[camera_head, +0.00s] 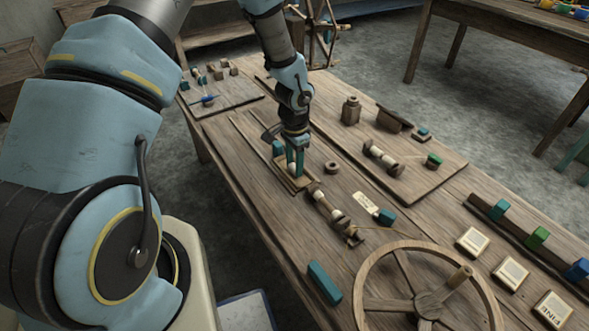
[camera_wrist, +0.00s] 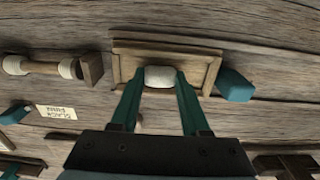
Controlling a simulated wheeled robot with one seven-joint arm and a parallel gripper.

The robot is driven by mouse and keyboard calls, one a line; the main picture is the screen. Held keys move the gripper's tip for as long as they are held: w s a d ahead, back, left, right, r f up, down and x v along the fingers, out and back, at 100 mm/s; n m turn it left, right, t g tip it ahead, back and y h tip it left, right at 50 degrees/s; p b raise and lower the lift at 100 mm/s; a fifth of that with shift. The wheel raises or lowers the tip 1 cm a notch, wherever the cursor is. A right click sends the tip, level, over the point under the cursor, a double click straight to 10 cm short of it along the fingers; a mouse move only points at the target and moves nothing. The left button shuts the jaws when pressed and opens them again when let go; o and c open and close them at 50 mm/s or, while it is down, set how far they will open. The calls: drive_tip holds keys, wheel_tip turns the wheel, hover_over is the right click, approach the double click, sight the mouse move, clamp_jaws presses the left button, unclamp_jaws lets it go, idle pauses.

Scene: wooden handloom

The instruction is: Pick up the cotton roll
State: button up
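The cotton roll (camera_wrist: 160,76) is a small off-white roll in a shallow wooden tray (camera_wrist: 196,52) on the table. In the head view the tray (camera_head: 282,184) is at the table's left side, and the roll (camera_head: 291,167) shows partly beside my fingers. My gripper (camera_head: 295,170) points down over the tray. In the wrist view my two teal fingers (camera_wrist: 160,80) are apart, with their tips at the two ends of the roll. I cannot tell whether they press on it.
A teal block (camera_wrist: 235,85) lies right of the tray in the wrist view. A wooden spindle (camera_head: 328,210) with pale rolls lies in front of the tray.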

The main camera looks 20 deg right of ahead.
clamp_jaws()
